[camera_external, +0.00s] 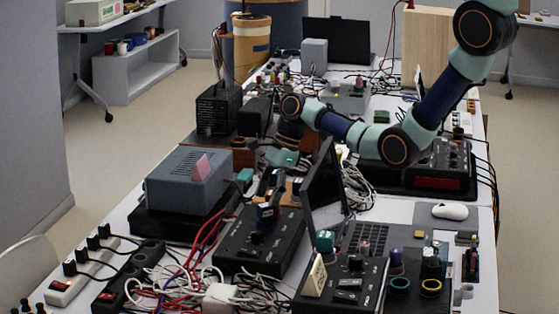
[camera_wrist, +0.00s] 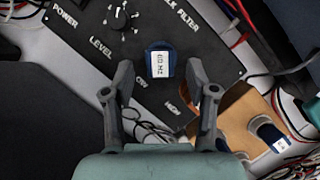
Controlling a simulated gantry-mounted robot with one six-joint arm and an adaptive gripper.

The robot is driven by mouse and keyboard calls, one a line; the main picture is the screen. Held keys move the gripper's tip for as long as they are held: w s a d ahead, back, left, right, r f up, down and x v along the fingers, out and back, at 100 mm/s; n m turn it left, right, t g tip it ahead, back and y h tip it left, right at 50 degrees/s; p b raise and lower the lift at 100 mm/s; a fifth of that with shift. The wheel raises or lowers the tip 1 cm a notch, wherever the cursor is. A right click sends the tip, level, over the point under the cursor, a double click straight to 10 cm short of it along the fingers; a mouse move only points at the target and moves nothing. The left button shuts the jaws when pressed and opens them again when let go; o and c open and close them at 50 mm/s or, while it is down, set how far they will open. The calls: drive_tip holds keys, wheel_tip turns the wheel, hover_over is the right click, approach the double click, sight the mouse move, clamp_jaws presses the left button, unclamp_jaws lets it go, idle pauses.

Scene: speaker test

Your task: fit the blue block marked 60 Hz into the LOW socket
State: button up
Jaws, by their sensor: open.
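The blue block marked 60 Hz (camera_wrist: 161,63) is at the black panel (camera_wrist: 216,52) in the wrist view, its white label facing up. It also shows as a small blue shape (camera_external: 268,212) over the black box (camera_external: 240,240) in the external view. My gripper (camera_wrist: 159,92) is open, with one finger on each side below the block and a clear gap between them. It points down over the box in the external view (camera_external: 272,190). A short label by the block is too blurred to read surely; HIGH is readable lower right. I cannot tell whether the block is seated in a socket.
Another blue block with a white label (camera_wrist: 268,135) lies in a brown wooden holder (camera_wrist: 238,118). A dark upright screen (camera_external: 324,175) stands close right of my gripper. A grey-blue box (camera_external: 185,182) is at left, with loose cables (camera_external: 180,285) in front.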

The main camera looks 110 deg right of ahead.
drive_tip(key=p+v, duration=0.1)
drive_tip(key=v, duration=0.8)
drive_tip(key=shift+p, duration=0.35)
drive_tip(key=shift+f, duration=0.1)
drive_tip(key=w+a+r+n+t+h, duration=0.1)
drive_tip(key=w+a+r+n, duration=0.3)
drive_tip(key=w+a+n, duration=0.35)
drive_tip(key=w+a+r+n+t+h, duration=0.1)
drive_tip(key=w+a+r+n, duration=0.3)
drive_tip(key=w+a+n, duration=0.4)
drive_tip(key=a+r+n+t, duration=0.2)
drive_tip(key=a+r+n, duration=0.3)
drive_tip(key=a, duration=0.3)
drive_tip(key=s+a+r+n+t, duration=0.1)
drive_tip(key=a+r+n+t, duration=0.1)
drive_tip(key=a+r+n, duration=0.3)
drive_tip(key=s+a+r+n+t+y, duration=0.1)
drive_tip(key=a+r+n, duration=0.4)
drive_tip(key=a, duration=0.7)
drive_tip(key=n+t, duration=0.1)
drive_tip(key=n, duration=0.1)
drive_tip(key=shift+n+t, duration=0.3)
drive_tip(key=shift+n, duration=0.05)
